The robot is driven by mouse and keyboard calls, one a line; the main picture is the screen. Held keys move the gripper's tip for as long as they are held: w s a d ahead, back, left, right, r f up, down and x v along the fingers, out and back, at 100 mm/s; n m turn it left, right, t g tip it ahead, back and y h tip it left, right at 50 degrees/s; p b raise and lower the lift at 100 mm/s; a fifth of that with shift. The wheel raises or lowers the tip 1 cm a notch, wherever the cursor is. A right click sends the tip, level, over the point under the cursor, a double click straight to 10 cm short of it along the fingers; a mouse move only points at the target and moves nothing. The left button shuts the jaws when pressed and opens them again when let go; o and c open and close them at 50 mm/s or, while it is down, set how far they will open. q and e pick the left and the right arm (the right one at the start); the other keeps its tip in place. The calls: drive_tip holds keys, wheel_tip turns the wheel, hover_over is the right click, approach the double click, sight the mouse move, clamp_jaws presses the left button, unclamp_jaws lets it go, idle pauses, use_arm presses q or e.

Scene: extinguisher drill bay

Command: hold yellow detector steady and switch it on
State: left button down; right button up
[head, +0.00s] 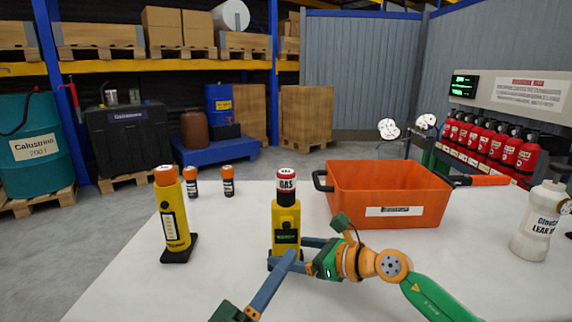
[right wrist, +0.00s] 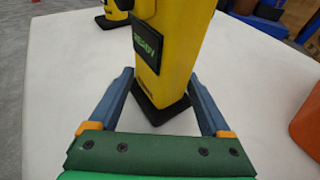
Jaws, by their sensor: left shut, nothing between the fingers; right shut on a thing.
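The yellow detector (head: 286,216) stands upright on the white table, with a red and white cap marked GAS and a dark display with green text. It also shows in the right wrist view (right wrist: 172,45), on a dark base. My right gripper (right wrist: 161,84) is shut on its lower body, one blue finger on each side. My left gripper (head: 290,254) is shut and empty, its fingertips in front of the detector's lower body, below the display. I cannot tell whether they touch it. The fingers partly hide the base.
A similar yellow device (head: 172,215) with an orange top stands to the left. Two small orange-capped canisters (head: 228,186) stand behind. An orange bin (head: 388,193) is at the right rear, a white bottle (head: 537,223) at far right. The front left table area is clear.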

drive_tip(key=o, duration=1.1)
drive_tip(key=shift+d, duration=0.1)
